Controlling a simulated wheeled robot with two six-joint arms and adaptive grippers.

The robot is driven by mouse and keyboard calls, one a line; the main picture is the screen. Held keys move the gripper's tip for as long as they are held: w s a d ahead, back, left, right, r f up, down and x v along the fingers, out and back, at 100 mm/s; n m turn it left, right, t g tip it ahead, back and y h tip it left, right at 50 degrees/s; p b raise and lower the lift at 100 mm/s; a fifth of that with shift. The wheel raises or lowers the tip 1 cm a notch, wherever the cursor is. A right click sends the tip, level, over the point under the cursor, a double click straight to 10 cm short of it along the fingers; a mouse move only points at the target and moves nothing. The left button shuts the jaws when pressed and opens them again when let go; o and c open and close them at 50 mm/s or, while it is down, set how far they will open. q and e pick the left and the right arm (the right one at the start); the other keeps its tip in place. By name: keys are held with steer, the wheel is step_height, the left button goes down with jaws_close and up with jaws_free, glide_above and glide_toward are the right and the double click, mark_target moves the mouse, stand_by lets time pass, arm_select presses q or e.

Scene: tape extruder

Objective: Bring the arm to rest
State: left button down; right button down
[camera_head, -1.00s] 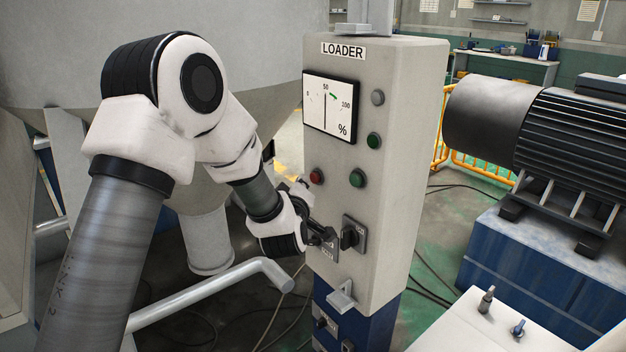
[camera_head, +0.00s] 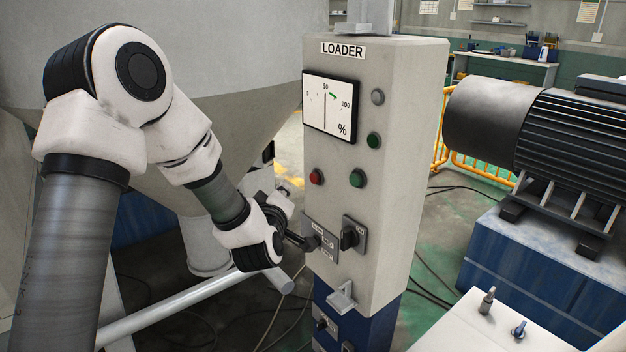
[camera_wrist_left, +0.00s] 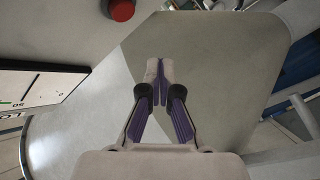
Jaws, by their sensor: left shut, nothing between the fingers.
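My left arm comes in from the left in the head view, bent at the elbow. Its gripper (camera_head: 295,238) is beside the left face of the grey loader box (camera_head: 415,170), near the left selector switch (camera_head: 312,242). From this angle I cannot tell the gap between them. In the left wrist view the gripper (camera_wrist_left: 158,82) has its purple-padded fingers together, with nothing between them. The fingers are seen against a grey surface. My right gripper is not in view.
The loader box carries a gauge (camera_head: 330,105), a red button (camera_head: 316,177), green buttons and a right selector switch (camera_head: 352,235). A large hopper (camera_head: 235,60) stands behind my arm. A pale pipe (camera_head: 190,305) runs below it. A black motor (camera_head: 570,130) is at right.

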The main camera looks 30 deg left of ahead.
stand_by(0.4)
arm_select(q)
steer(key=s+d+f+m+g+h+p, duration=0.1)
steer(key=s+d+f+m+g+p, duration=0.2)
steer(key=f, duration=0.5)
steer(key=s+d+f+m+g+h+p, duration=0.1)
steer(key=s+d+f+g+h, duration=0.1)
steer(key=s+f, duration=0.5)
steer(key=s+d+f+m+g+h+p, duration=0.1)
steer(key=s+d+f+m+g+p, duration=0.15)
steer(key=f, duration=0.75)
steer(key=s+d+f+m+g+h, duration=0.1)
steer(key=s+d+f+m+g, duration=0.2)
steer(key=s, duration=0.8)
steer(key=s+d+f+m+g+h+p, duration=0.1)
steer(key=s+d+f+m+g+h, duration=0.1)
steer(key=s, duration=1)
step_height(320, 180, down, 4)
steer(key=d+m+g, duration=0.1)
steer(key=m+g, duration=0.1)
steer(key=g, duration=0.1)
steer(key=shift+d+r, duration=0.25)
steer(key=shift+d, duration=0.15)
steer(key=shift+m+g, duration=0.25)
